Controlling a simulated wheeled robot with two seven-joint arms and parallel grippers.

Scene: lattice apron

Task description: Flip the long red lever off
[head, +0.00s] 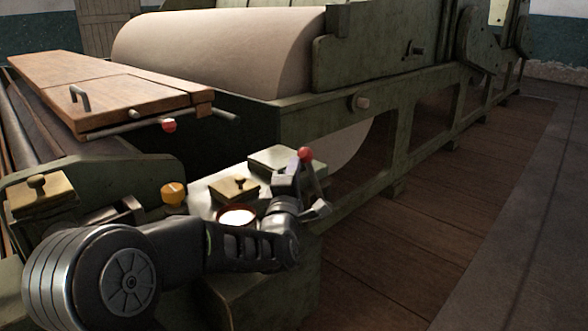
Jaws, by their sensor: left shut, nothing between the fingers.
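A lever with a red ball knob (305,154) rises at the right end of the green control housing, its knob uppermost. Its pale shaft slants down to the right behind my left wrist, and its base is hidden. My left gripper (288,178) is at the end of the arm that comes in from the lower left. It is shut and empty, just left of the lever and below the knob. I cannot tell whether it touches the shaft. A second red knob (169,126) sits by a rod under the wooden cover. My right gripper is out of view.
The housing carries a red-rimmed white dial (237,216), a yellow knob (173,193) and brass lids with small knobs (235,187). A wooden cover (105,85) lies at left. The wooden floor (440,200) at right is clear.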

